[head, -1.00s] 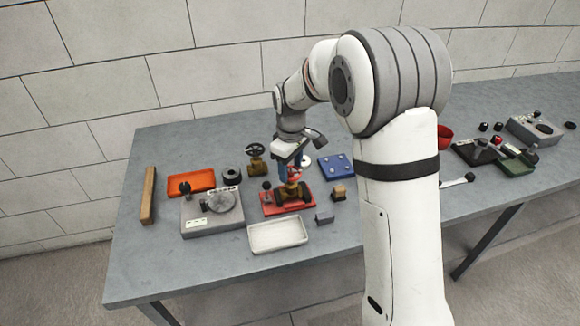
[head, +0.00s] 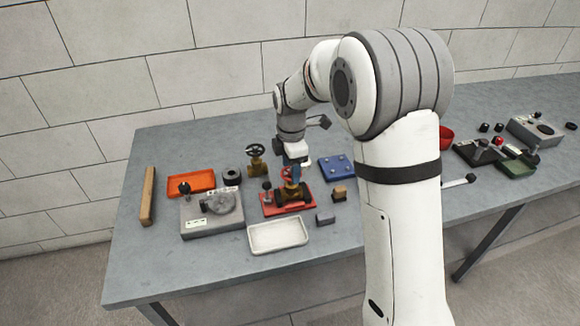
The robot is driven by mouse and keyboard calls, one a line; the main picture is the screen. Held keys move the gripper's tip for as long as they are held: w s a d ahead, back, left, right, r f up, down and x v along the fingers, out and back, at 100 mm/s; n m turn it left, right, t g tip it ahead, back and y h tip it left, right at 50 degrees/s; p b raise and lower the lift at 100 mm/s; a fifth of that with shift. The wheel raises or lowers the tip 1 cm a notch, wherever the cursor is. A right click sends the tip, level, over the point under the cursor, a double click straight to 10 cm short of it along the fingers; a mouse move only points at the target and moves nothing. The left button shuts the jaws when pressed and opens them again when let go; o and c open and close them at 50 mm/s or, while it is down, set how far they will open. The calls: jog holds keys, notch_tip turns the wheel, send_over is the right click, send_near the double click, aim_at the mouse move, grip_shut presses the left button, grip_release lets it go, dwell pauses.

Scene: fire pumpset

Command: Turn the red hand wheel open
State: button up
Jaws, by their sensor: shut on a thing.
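The red hand wheel (head: 286,173) sits on top of a brass valve (head: 292,194), which is mounted on a red base plate (head: 268,210) in the middle of the table. My gripper (head: 295,175) points down over the valve and is shut on the red hand wheel. The fingers hide part of the wheel's rim, and the exact grip is small in this view.
A second valve with a dark hand wheel (head: 256,151) stands behind and to the left. A grey device (head: 211,224), an orange tray (head: 204,192), a white tray (head: 302,235) and a blue plate (head: 337,158) surround the valve. The table's front left is clear.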

jog(key=n, duration=0.3)
jog(key=shift+n, duration=2.2)
jog(key=o, duration=1)
notch_tip(320, 180, up, 8)
jog(key=shift+f, duration=0.1)
